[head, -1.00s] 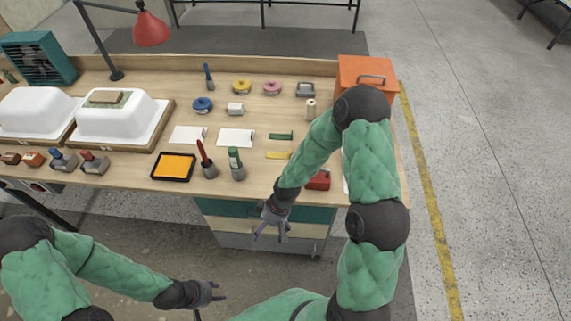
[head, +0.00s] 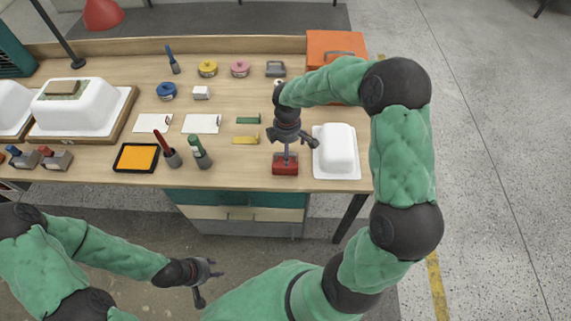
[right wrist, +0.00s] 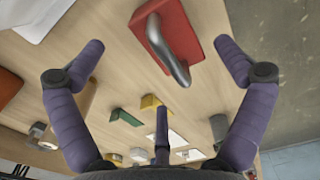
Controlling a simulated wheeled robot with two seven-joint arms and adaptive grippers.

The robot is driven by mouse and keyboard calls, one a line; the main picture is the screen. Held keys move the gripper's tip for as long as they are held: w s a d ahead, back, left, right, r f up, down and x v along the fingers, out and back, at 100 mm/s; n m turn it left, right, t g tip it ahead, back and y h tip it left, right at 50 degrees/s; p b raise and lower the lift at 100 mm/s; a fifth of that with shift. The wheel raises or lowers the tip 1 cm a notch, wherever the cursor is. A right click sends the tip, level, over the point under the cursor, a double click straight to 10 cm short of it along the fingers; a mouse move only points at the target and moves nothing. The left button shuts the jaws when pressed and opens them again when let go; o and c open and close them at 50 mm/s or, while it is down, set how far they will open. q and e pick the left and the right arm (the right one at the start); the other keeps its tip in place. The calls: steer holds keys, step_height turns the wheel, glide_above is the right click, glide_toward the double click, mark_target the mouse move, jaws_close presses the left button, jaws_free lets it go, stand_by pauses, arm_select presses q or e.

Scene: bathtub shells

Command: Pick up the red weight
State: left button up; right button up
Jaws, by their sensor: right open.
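The red weight (head: 284,168) is a red block with a grey metal handle, lying near the front edge of the workbench. In the right wrist view the red weight (right wrist: 182,25) shows at the top, its handle pointing towards the gripper. My right gripper (head: 292,143) is open, with its fingers spread above the weight; nothing is between them, and I cannot tell whether a finger touches the handle. My left gripper (head: 208,282) is open and empty, low in front of the bench.
A white tub shell (head: 337,150) stands just right of the weight. A yellow piece (head: 246,140) and a green piece (head: 248,120) lie to its left. An orange toolbox (head: 330,45) stands behind. Stamps, a yellow ink pad (head: 136,158) and more shells are farther left.

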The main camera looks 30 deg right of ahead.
steer(key=shift+w+f, duration=0.25)
steer(key=shift+f, duration=0.75)
step_height(320, 180, down, 5)
steer(key=shift+a+b, duration=0.15)
steer(key=shift+b, duration=0.85)
steer(key=shift+s, duration=0.1)
steer(key=c, duration=1.3)
steer(key=shift+w+r, duration=0.2)
steer(key=shift+c, duration=1.4)
